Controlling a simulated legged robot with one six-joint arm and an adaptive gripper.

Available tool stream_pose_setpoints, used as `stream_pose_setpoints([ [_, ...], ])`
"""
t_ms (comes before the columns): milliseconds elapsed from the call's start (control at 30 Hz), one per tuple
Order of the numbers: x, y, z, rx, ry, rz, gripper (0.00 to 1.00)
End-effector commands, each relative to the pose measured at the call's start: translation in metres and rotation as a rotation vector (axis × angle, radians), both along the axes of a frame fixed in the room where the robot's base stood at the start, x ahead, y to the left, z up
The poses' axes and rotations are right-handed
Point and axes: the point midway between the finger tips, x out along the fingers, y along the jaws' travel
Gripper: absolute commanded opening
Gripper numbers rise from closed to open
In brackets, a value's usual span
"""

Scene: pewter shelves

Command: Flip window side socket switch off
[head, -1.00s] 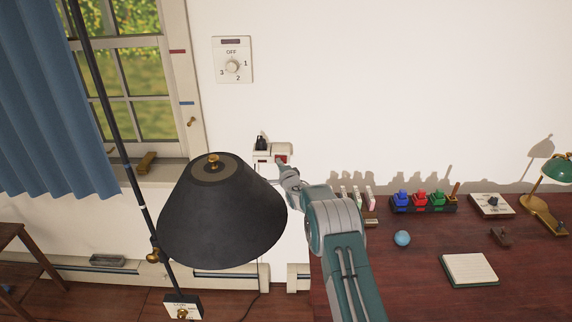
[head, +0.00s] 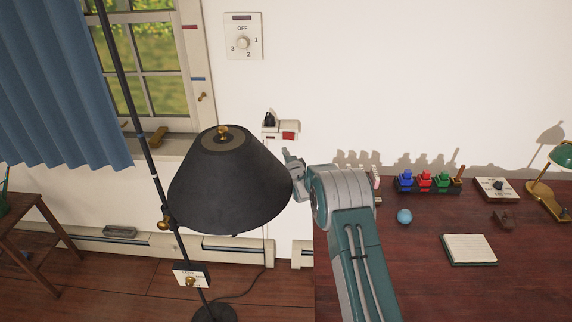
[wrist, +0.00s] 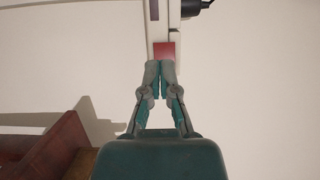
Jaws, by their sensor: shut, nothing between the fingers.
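The wall socket (head: 294,127) is a white unit on the wall between the lamp and the desk, with a black plug (head: 269,119) at its left. A bright red rocker switch (head: 289,136) shows on its right part; the left part is too small to read a switch position. My gripper (head: 288,154) is shut and empty, just below the socket at the lampshade's right edge. In the wrist view, my fingertips (wrist: 160,65) are together just below a red switch (wrist: 164,51) on the white unit; I cannot tell whether they touch it. The black plug (wrist: 196,6) is partly cut off at top right.
A black floor lamp (head: 228,190) stands close left of my gripper. The window (head: 147,90) and blue curtain (head: 60,95) are at left. A dial plate (head: 243,36) is above the socket. The desk (head: 400,265) at right holds several small objects.

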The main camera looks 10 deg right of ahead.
Motion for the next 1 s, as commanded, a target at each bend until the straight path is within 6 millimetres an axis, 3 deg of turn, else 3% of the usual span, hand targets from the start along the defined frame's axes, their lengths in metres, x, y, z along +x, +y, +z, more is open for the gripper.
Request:
stream_pose_setpoints([
  [433,-0.055,0.005,0.000,-0.001,0.000,-0.001,0.00],
  [1000,-0.060,0.004,0.000,0.000,-0.001,-0.001,0.00],
])
